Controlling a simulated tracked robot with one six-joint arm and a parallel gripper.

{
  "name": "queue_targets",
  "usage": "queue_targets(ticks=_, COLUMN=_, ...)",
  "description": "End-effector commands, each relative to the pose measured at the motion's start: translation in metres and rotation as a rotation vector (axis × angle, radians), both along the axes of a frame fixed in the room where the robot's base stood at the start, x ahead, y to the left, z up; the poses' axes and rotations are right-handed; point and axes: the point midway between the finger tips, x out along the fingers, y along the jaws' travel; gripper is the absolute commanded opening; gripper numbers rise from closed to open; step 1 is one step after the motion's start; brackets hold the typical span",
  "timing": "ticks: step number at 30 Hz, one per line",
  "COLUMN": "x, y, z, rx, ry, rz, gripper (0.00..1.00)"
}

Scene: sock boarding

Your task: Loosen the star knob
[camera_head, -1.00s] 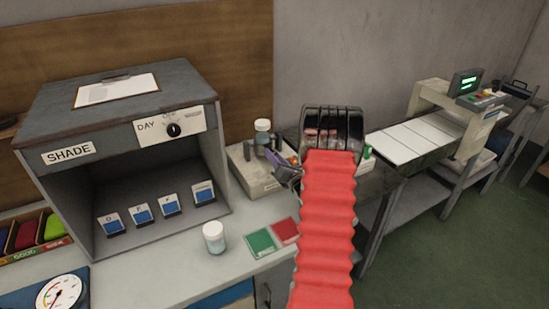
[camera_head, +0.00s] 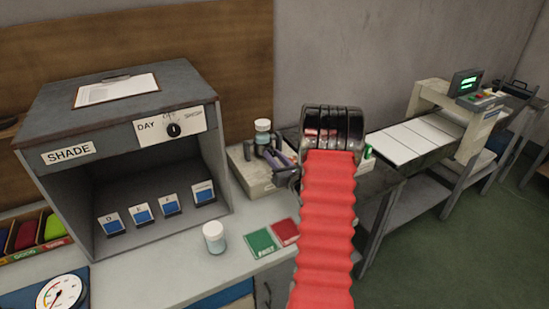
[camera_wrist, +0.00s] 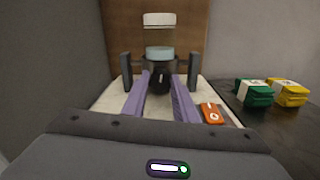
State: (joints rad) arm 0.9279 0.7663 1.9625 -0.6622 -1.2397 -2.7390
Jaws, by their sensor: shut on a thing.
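The star knob (camera_wrist: 161,80) is dark and sits low on the front of a pale tester base (camera_wrist: 108,101), between two dark upright posts. A jar with a white lid (camera_wrist: 159,20) and a pale blue lower part stands above it. My gripper (camera_wrist: 162,75) has its two purple fingers on either side of the knob, shut on it. In the head view, my gripper (camera_head: 277,157) reaches over the base (camera_head: 251,180), beside the jar (camera_head: 263,132). The knob is hidden there behind the fingers and arm.
An orange packet (camera_wrist: 211,114) lies close to the right finger. Green (camera_wrist: 254,92) and yellow (camera_wrist: 290,93) packs stand farther right. A grey shade cabinet (camera_head: 118,95) is to the left. A second white-lidded jar (camera_head: 214,238) and green and red cards (camera_head: 261,243) are on the bench.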

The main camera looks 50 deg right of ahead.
Motion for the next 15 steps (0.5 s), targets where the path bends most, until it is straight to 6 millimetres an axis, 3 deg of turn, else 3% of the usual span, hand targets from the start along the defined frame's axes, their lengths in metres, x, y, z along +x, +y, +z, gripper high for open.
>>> queue_targets(ticks=4, x=0.0, y=0.002, z=-0.0033, rx=0.005, ry=0.005, rz=0.003, gripper=0.04)
queue_targets(ticks=5, x=0.0, y=0.002, z=-0.0033, rx=0.005, ry=0.005, rz=0.003, gripper=0.27)
queue_targets(ticks=12, x=0.0, y=0.0009, z=-0.0018, rx=0.004, ry=0.003, rz=0.002, gripper=0.44)
queue_targets(ticks=15, x=-0.0001, y=0.0007, z=-0.0013, rx=0.004, ry=0.002, rz=0.0, gripper=0.44)
